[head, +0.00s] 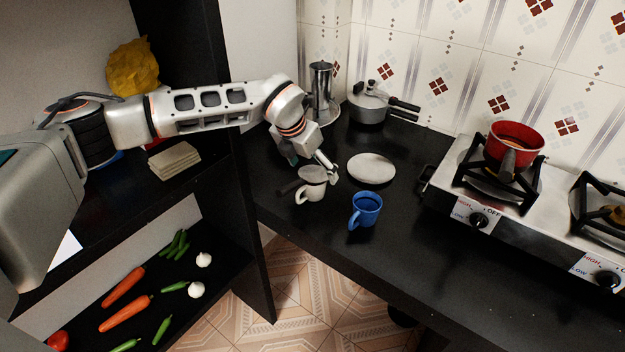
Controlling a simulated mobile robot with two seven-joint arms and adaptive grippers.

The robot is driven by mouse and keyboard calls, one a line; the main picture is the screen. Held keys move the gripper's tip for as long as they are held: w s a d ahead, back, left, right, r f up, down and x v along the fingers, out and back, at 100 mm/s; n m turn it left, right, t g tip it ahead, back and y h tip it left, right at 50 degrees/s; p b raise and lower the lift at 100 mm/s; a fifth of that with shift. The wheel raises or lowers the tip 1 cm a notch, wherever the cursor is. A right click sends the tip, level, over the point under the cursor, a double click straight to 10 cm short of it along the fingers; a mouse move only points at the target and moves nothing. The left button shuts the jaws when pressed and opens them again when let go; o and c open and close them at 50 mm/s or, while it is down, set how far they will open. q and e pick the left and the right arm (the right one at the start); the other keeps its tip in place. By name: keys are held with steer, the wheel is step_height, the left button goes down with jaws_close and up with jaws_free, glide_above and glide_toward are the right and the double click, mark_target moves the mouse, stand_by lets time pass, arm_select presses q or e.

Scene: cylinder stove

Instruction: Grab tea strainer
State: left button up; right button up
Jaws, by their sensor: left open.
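The tea strainer (313,174) appears as a pale round top with a dark handle (289,187) sticking out to the left. It rests over the mouth of a white mug (309,194) on the black counter. My left gripper (325,166) reaches in from the upper left and is open, with its fingers just above and beside the strainer's right side. Whether a finger touches the strainer cannot be told, and the far finger is partly hidden. My right gripper is not in view.
A blue mug (366,210) stands close to the right, with a pale plate (372,167) behind it. A metal pot (369,106) and a steel coffee maker (322,92) stand at the back. The stove (452,186) with a red pan (516,141) is at right. The front counter is clear.

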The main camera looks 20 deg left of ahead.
arm_select(q)
steer(key=shift+w+d+f, duration=0.1)
steer(key=shift+w+f, duration=0.2)
steer(key=shift+f, duration=0.35)
steer(key=c, duration=1.3)
steer(key=shift+r, duration=0.1)
